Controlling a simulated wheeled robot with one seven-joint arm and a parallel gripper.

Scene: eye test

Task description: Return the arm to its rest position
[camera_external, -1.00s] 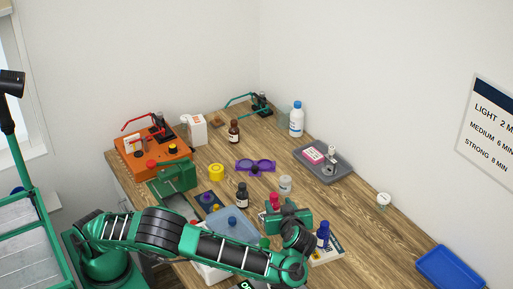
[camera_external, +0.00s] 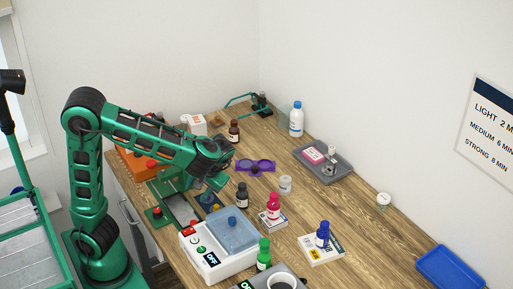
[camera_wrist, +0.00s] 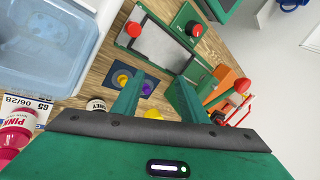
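My arm (camera_external: 150,135) is folded up, its upper part raised high at the left and its forearm reaching right over the table. My gripper (camera_external: 216,184) points downward above the table near the green device (camera_external: 170,182). In the wrist view its two green fingers (camera_wrist: 160,84) stand apart with nothing between them. Beyond the fingers, a dark blue plate (camera_wrist: 122,91) with a yellow and a purple knob lies below. The green device with its pale plate (camera_wrist: 160,45) and red knobs also shows there.
A white machine with a clear blue lid (camera_external: 232,230) stands at the front. Near it are a pink-red bottle (camera_external: 273,207), a blue bottle (camera_external: 322,235), a green bottle (camera_external: 263,254) and a dark bottle (camera_external: 242,195). A grey tray (camera_external: 342,172) lies farther back. The table's right part is largely clear.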

